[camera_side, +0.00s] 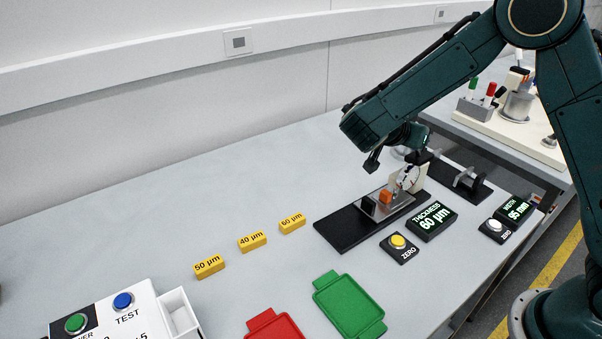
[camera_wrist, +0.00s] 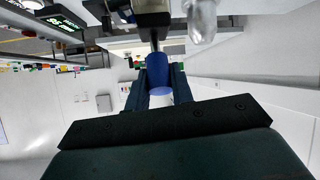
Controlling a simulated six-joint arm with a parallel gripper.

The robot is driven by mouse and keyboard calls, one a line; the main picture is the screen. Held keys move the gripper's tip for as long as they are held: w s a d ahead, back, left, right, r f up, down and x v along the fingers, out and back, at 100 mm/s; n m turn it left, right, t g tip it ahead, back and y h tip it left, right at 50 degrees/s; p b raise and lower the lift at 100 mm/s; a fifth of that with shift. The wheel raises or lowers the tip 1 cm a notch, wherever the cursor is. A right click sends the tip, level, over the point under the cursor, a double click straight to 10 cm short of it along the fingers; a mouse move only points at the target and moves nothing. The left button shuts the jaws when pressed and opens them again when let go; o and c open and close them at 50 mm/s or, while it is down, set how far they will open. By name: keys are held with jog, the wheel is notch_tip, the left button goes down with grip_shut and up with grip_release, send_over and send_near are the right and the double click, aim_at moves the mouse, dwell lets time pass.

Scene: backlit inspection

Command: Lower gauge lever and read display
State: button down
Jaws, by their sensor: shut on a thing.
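The thickness gauge has a white round dial (camera_side: 411,179) and stands on a black base plate (camera_side: 338,228). An orange block (camera_side: 386,197) sits on the gauge's grey carriage. The thickness display (camera_side: 433,221) beside it is lit and reads 60 µm in the side view. In the wrist view my gripper (camera_wrist: 159,90) is shut on a blue lever knob (camera_wrist: 157,70), with a dark rod running from it into the gauge. In the side view my gripper (camera_side: 424,154) is beside the dial's upper part, its fingertips and the knob mostly hidden.
A yellow ZERO button (camera_side: 398,241) sits before the gauge. A width display (camera_side: 515,209) reads 95 mm, with a white ZERO button (camera_side: 496,225). Yellow tags (camera_side: 252,241) mark 50, 40 and 60 µm. Green (camera_side: 348,303) and red (camera_side: 274,326) trays lie in front. The table's back left is clear.

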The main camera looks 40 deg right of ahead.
jog(key=c, duration=1.2)
grip_release()
jog(key=shift+a, duration=0.1)
jog(key=v, duration=0.7)
jog(key=shift+a, duration=0.15)
jog(key=shift+s+r, duration=0.1)
jog(key=shift+r, duration=0.05)
